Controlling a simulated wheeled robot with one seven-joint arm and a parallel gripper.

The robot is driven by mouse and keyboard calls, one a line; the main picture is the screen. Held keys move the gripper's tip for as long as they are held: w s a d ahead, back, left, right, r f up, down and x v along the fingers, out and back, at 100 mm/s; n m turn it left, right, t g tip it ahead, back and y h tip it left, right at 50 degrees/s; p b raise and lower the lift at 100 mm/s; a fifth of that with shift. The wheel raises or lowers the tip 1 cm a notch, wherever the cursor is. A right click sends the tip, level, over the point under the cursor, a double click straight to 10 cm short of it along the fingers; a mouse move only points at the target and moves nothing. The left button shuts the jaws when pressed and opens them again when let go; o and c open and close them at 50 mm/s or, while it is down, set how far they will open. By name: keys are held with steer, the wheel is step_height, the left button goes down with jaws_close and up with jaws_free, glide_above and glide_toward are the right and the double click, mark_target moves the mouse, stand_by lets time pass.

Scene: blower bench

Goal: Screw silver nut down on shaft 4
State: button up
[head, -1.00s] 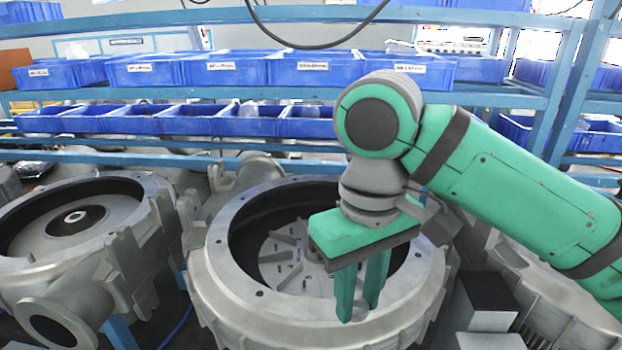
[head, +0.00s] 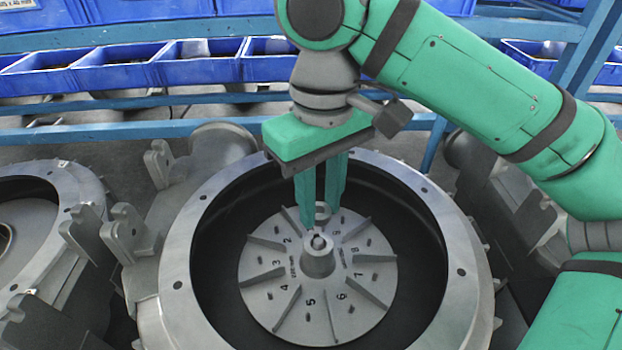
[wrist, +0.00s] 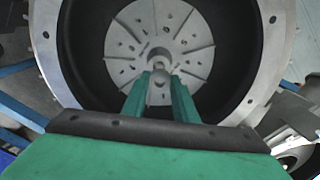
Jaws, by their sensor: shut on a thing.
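My gripper (head: 322,205) points down over the open housing of the middle blower and also shows in the wrist view (wrist: 158,95). Its two green fingers are shut on a small round grey silver nut (head: 322,212), seen between the fingertips in the wrist view (wrist: 159,88). The shaft (head: 319,258) stands up at the hub of the grey finned impeller, and also shows in the wrist view (wrist: 158,56). The nut appears just behind the shaft top in the head view, apart from it; the height gap is unclear. I cannot tell this shaft's number.
The wide metal housing rim (head: 180,255) surrounds the finned impeller (head: 275,300), which bears printed digits. Another blower casting (head: 75,190) stands at the left. Blue bins (head: 120,65) line the rack behind. The space above the impeller is otherwise clear.

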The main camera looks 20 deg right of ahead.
mark_target(319, 241)
steer(key=shift+w, duration=0.1)
stand_by(0.3)
steer(key=shift+f+m, duration=0.1)
steer(key=shift+m, duration=0.5)
steer(key=shift+f, duration=2)
steer(key=shift+s+d+f, duration=0.1)
steer(key=shift+s+f, duration=0.1)
steer(key=shift+f, duration=0.2)
steer(key=shift+w, duration=0.1)
steer(key=shift+f, duration=0.75)
stand_by(0.7)
